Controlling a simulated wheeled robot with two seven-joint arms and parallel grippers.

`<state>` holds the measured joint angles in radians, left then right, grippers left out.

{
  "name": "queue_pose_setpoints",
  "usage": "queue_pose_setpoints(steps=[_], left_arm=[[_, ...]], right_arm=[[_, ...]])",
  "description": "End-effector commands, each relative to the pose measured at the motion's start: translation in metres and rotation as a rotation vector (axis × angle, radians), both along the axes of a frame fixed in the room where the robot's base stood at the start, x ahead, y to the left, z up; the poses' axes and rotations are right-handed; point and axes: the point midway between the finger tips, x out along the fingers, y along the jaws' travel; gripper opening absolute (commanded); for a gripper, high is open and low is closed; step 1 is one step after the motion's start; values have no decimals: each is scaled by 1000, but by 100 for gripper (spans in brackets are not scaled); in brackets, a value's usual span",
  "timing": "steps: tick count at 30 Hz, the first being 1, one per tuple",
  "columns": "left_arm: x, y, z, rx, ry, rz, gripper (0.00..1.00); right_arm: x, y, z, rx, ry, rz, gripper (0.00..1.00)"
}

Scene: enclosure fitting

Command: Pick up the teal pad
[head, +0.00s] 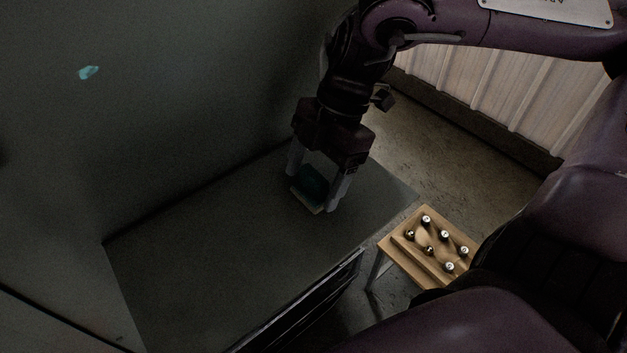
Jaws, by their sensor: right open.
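The teal pad (312,182) is a small dark teal block with a pale lower edge, resting on the grey floor of the enclosure near its open right end. My right gripper (318,191) points down over it with its jaws open. One pale finger is on each side of the pad, and the pad shows between them. I cannot tell whether either finger touches it. My left gripper is not in view.
The enclosure's grey floor (220,255) is clear to the left. Its tall wall (180,130) stands close behind my gripper and bears a small teal patch (88,72). A wooden tray (436,267) with several round-headed pieces stands at the lower right.

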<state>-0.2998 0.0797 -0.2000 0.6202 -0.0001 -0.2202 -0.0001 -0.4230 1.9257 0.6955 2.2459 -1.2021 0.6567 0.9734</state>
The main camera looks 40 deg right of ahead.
Motion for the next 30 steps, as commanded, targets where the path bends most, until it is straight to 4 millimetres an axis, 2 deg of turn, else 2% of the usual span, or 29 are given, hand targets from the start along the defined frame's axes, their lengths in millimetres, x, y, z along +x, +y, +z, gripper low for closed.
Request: queue_pose_setpoints(steps=[7,18,26,30], left_arm=[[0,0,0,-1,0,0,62],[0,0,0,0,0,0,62],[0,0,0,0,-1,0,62],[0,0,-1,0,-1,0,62]], right_arm=[[0,1,-2,0,-1,0,73],[0,0,-1,0,-1,0,24],[0,1,0,0,-2,0,24],[1,0,7,0,-4,0,24]])
